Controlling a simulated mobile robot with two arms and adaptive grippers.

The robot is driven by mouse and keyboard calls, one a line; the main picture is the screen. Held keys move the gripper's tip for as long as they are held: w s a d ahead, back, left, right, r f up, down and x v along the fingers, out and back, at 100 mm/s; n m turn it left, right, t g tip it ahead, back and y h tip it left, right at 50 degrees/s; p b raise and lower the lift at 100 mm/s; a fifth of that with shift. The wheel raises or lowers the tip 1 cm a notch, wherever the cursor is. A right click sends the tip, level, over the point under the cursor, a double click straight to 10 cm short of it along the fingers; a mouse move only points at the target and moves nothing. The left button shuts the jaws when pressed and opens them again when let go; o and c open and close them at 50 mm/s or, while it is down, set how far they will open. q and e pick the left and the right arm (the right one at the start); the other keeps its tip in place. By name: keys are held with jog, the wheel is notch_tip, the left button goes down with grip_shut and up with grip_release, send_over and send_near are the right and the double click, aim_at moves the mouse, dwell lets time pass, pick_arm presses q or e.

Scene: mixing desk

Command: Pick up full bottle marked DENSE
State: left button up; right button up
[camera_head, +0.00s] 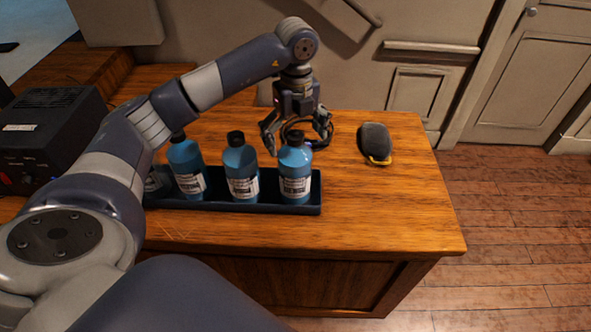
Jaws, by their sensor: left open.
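Several blue bottles with dark caps and white labels stand upright in a long dark tray (313,205) on the wooden desk. They include the rightmost bottle (295,168), the middle bottle (241,168) and a left bottle (186,165). Another label (152,181) at the tray's left end is mostly hidden behind my arm. The label print is too small to read, so I cannot tell which bottle is DENSE. My left gripper (297,140) points down, open, just behind the rightmost bottle's top; whether it touches the bottle is unclear. My right gripper is out of view.
A dark rounded object (375,140) with a yellow edge lies right of the tray. A black box (45,140) with a red control stands at the far left. The desk (390,215) is clear at the front right. A panelled wall stands behind.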

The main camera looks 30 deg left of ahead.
aim_at(295, 159)
pick_arm(q)
jog(key=shift+f, duration=0.8)
notch_tip(295, 159, down, 4)
jog(key=shift+s+f+p, duration=0.1)
jog(key=shift+f+p, duration=0.05)
jog(key=shift+p, duration=0.95)
jog(key=shift+f, duration=0.55)
jog(key=c, duration=1.7)
jog(key=shift+r, duration=0.15)
jog(key=c, duration=0.5)
jog(key=shift+o, duration=0.2)
